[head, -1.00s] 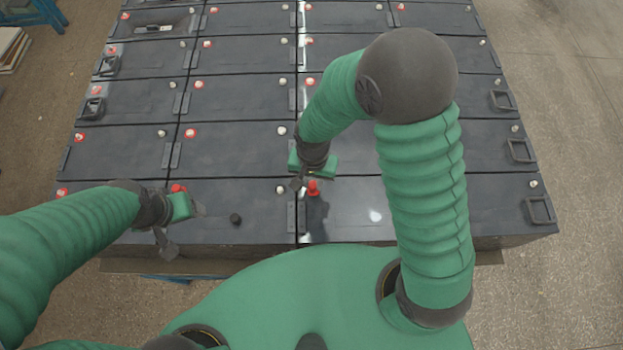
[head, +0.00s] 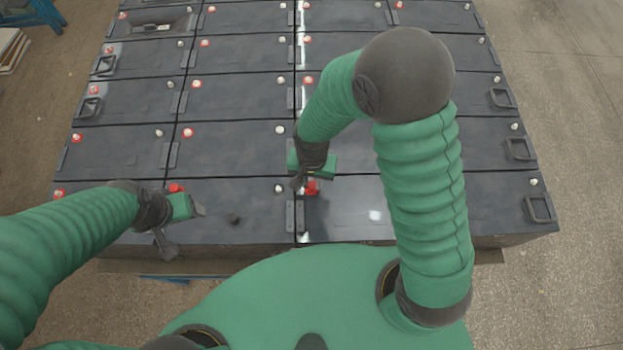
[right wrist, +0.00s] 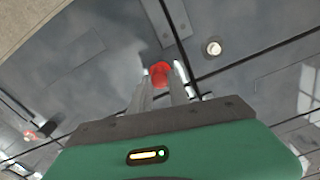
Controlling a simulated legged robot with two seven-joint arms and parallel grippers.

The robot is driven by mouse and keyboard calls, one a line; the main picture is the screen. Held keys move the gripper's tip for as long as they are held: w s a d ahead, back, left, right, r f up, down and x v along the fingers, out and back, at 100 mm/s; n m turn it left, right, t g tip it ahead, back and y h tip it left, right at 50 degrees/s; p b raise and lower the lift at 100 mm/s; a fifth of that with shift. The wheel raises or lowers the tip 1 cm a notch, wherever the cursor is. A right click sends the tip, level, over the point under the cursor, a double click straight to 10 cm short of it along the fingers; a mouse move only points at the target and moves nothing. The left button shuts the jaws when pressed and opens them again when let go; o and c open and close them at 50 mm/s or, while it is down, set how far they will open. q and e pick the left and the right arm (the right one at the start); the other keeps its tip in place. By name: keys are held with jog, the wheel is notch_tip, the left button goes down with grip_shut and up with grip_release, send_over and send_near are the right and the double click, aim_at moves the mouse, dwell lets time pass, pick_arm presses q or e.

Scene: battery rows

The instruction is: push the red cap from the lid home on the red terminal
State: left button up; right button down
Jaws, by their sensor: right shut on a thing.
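My right gripper (head: 306,186) is shut on the cap from above. In the right wrist view the cap (right wrist: 160,73) sits between the two fingertips (right wrist: 160,82). My left gripper (head: 201,211) hangs over the front-row battery to the left, beside another red cap or terminal (head: 176,188). Its fingers are too unclear to judge.
White terminals (head: 279,188) and red-ringed ones (head: 188,132) stand on the other lids. Black handles (head: 540,208) stick up at the right edge. Narrow gaps run between the batteries.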

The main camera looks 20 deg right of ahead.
jog(key=shift+f, duration=0.1)
jog(key=c, duration=1.2)
grip_release()
jog(key=shift+o, duration=0.6)
jog(key=o, duration=0.4)
notch_tip(320, 180, up, 7)
jog(key=p, duration=0.6)
